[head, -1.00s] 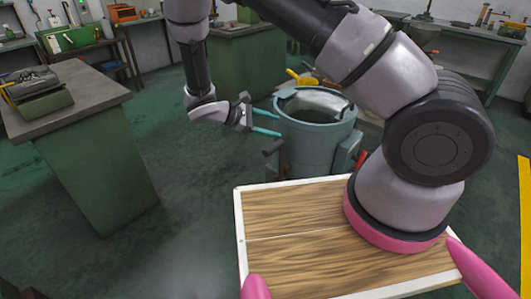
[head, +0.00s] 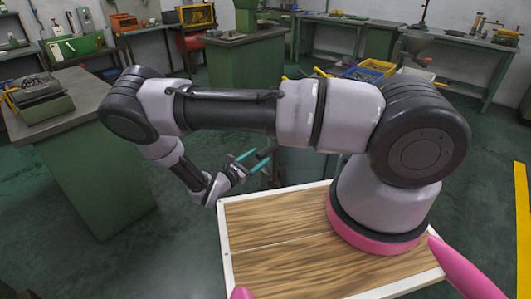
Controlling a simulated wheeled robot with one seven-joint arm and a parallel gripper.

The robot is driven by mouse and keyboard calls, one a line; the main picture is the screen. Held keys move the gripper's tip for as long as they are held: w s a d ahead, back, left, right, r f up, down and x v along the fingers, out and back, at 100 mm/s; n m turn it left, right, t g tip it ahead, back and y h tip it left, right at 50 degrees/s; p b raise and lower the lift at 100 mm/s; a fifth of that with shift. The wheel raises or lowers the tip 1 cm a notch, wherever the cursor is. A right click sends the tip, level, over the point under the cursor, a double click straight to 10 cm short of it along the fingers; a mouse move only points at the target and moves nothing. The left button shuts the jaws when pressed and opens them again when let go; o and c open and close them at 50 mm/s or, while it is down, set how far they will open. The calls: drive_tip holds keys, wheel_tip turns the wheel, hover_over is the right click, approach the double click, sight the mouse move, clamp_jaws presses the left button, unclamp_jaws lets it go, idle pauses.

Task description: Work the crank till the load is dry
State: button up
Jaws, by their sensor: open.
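The grey-teal drum (head: 305,168) stands on the floor behind my wooden deck. My raised arm hides its open top, so I cannot see the load. The crank's dark handle, on the drum's left side, cannot be clearly made out now. My gripper (head: 262,156) is open, its two teal fingers pointing right and slightly up, just left of the drum. I cannot tell whether the fingers touch the crank or go around it.
A green bench with a grey top (head: 85,100) stands at the left. Another green workbench (head: 245,60) stands behind the arm. Yellow and blue crates (head: 376,66) are at the back right. Green floor is clear between the left bench and my deck.

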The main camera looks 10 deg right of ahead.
sight(266, 152)
drive_tip(key=x, duration=0.5)
clamp_jaws()
idle(1.4)
